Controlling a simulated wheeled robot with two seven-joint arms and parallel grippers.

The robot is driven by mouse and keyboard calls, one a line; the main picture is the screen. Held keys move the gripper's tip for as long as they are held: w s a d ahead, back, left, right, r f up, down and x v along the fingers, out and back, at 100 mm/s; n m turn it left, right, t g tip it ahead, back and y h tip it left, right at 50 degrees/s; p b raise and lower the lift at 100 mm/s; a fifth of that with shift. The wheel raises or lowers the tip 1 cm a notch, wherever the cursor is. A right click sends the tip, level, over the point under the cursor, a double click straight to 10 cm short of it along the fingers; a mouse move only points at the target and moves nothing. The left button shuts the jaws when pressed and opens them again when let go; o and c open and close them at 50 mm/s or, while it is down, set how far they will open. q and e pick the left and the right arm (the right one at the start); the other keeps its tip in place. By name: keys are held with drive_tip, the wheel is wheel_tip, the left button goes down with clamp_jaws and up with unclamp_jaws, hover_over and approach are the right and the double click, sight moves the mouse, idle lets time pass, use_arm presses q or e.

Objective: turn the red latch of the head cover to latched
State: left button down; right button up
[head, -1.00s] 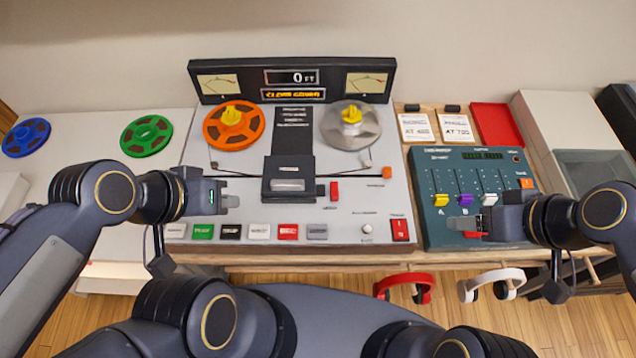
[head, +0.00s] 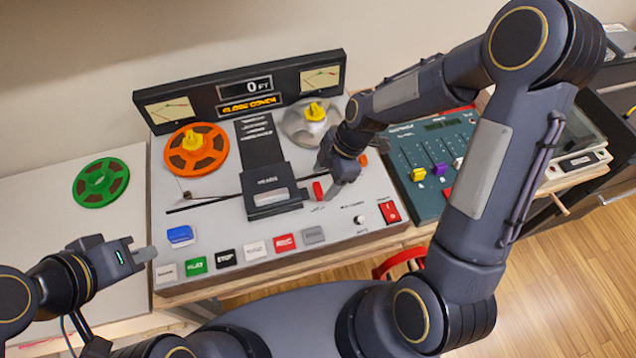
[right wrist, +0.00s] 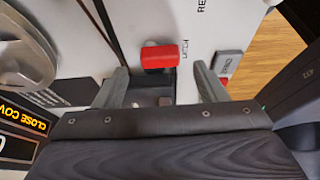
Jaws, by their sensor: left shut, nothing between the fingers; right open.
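The red latch (head: 318,191) stands on the grey tape deck, just right of the black head cover (head: 270,190). In the right wrist view the latch (right wrist: 160,56) lies between the lines of my two fingers, near their tips, with the "LATCH" label beside it. My right gripper (head: 334,190) is open and empty above the deck, close to the latch; it also shows in the right wrist view (right wrist: 162,80). I cannot tell whether a finger touches the latch. My left gripper (head: 146,254) is shut and empty, left of the deck's front corner.
An orange reel (head: 197,150) and a silver reel (head: 308,124) sit behind the cover. A display (head: 248,104) reads "CLOSE COVER". Several push buttons line the deck front (head: 227,257). A red switch (head: 390,211) is at right. My right arm partly covers the teal mixer (head: 425,160).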

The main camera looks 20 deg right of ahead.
sight(319, 189)
drive_tip(key=shift+x, duration=1.6)
drive_tip(key=shift+c, duration=0.4)
